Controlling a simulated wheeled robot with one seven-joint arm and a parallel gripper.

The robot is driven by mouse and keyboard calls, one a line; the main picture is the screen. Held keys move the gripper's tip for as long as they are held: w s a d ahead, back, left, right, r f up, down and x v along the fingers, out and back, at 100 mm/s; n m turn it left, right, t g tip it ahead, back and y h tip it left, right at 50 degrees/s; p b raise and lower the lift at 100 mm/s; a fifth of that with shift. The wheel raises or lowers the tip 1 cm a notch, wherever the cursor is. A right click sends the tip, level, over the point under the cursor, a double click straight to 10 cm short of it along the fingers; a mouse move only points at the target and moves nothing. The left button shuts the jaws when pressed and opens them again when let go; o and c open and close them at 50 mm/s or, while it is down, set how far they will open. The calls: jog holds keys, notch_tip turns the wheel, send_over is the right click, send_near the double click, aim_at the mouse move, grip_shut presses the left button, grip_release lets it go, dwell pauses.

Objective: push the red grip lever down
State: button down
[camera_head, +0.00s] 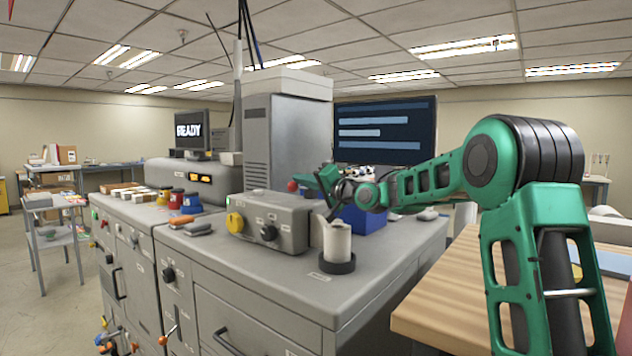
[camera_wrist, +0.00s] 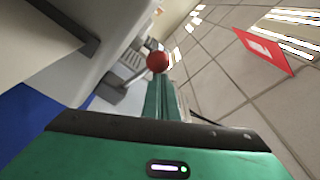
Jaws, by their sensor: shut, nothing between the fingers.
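A round red knob (camera_head: 292,186) shows behind the grey control box, just left of my gripper (camera_head: 322,176). It looks like the grip end of the lever; the lever's shaft is hidden in the head view. In the wrist view, the red knob (camera_wrist: 157,61) appears just beyond the tips of my shut green fingers (camera_wrist: 160,82). I cannot tell whether the fingertips touch it. My gripper is empty and sits above the grey machine top, behind the white roll.
The grey control box (camera_head: 270,219) with a yellow knob and the white roll (camera_head: 337,243) on its dark base stand in front of my gripper. A blue bin (camera_head: 368,219) is behind my forearm. A monitor (camera_head: 386,131) stands behind. A red panel (camera_wrist: 265,50) shows in the wrist view.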

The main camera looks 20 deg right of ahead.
jog(key=shift+s+f, duration=0.15)
jog(key=shift+f, duration=0.3)
dwell(0.5)
jog(key=shift+w+d+r, duration=0.25)
jog(key=shift+r, duration=0.2)
jog(key=shift+w+d+r, duration=0.25)
jog(key=shift+w+r, duration=0.15)
jog(key=shift+r, duration=0.2)
jog(key=shift+w+d+r, duration=0.25)
jog(key=shift+w+r, duration=0.15)
jog(key=shift+r, duration=0.15)
jog(key=v, duration=1)
jog(key=shift+f, duration=0.25)
jog(key=shift+d, duration=0.15)
